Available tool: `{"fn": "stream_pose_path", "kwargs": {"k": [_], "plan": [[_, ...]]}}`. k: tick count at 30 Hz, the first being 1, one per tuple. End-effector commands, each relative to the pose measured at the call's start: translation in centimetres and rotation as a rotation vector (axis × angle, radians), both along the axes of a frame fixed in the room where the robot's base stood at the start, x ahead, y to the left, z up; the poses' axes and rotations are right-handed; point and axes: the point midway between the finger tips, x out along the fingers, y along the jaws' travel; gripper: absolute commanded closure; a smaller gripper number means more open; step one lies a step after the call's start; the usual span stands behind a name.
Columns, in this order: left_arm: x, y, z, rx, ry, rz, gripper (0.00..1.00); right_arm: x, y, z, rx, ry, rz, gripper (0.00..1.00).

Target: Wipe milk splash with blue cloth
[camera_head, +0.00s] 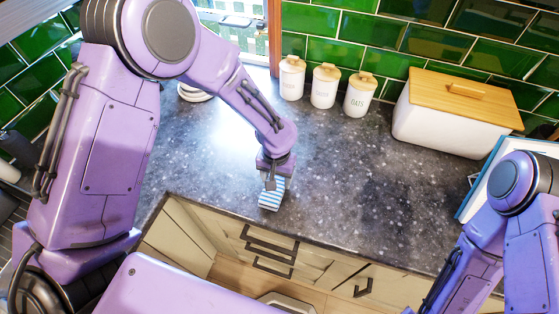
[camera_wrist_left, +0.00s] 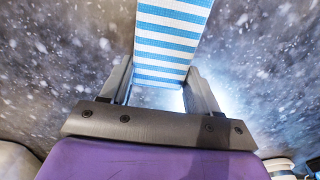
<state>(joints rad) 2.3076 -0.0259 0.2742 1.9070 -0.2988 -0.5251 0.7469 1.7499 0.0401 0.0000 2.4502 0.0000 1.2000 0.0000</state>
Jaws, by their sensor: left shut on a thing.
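My left gripper (camera_head: 272,181) is shut on the blue-and-white striped cloth (camera_head: 270,198), near the front edge of the dark speckled counter (camera_head: 330,170). In the left wrist view the cloth (camera_wrist_left: 168,45) stretches out from between the two grey fingers of the gripper (camera_wrist_left: 160,92). I cannot tell whether the cloth touches the counter. No milk splash stands out clearly; pale patches on the counter look like glare or speckle. Part of my right arm shows at the right, but its gripper is out of view.
Three white canisters with wooden lids, one of them an oats canister (camera_head: 361,97), stand along the green tiled wall. A white bread bin (camera_head: 455,129) with a wooden lid stands at the back right, near a blue-edged object (camera_head: 477,190). The middle of the counter is clear.

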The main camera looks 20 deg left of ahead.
Motion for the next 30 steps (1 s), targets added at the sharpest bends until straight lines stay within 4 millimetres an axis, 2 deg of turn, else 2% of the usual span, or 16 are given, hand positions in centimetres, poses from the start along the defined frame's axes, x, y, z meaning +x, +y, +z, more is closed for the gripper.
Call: {"fn": "stream_pose_path", "kwargs": {"k": [1,21,30], "plan": [[0.0,0.1,0.8,0.000,-0.002,0.002,0.88,0.0,0.0,0.0,0.000,0.000,0.000,0.57],[0.0,0.3,6.6,0.001,-0.002,0.004,0.88,0.0,0.0,0.0,0.000,0.000,0.000,0.57],[-0.1,0.3,7.1,0.001,0.000,0.005,0.88,0.0,0.0,0.0,0.000,0.000,0.000,0.57]]}}
